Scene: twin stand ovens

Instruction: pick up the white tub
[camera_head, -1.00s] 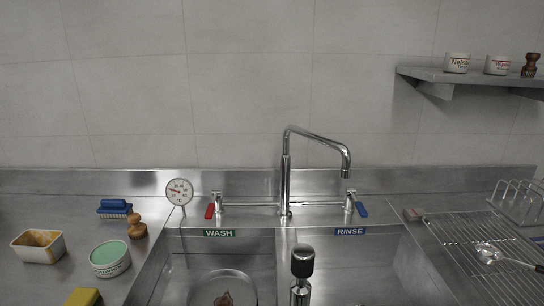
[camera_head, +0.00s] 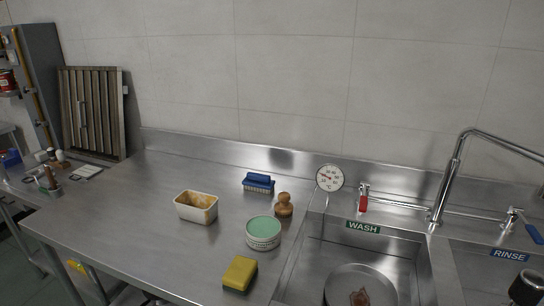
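A white rectangular tub (camera_head: 196,207) with brown residue inside stands on the steel counter, left of the wash basin. A round, pale tub (camera_head: 263,233) with a green top and printed side stands to its right, near the basin's edge. I cannot tell from the picture alone which of the two is meant by the white tub. Both stand upright and apart from each other. Neither of my grippers shows in the head view.
The wash basin (camera_head: 386,246) holds a round pan (camera_head: 361,287). A dial thermometer (camera_head: 329,178) and tap (camera_head: 449,178) stand behind. The counter's left part is clear.

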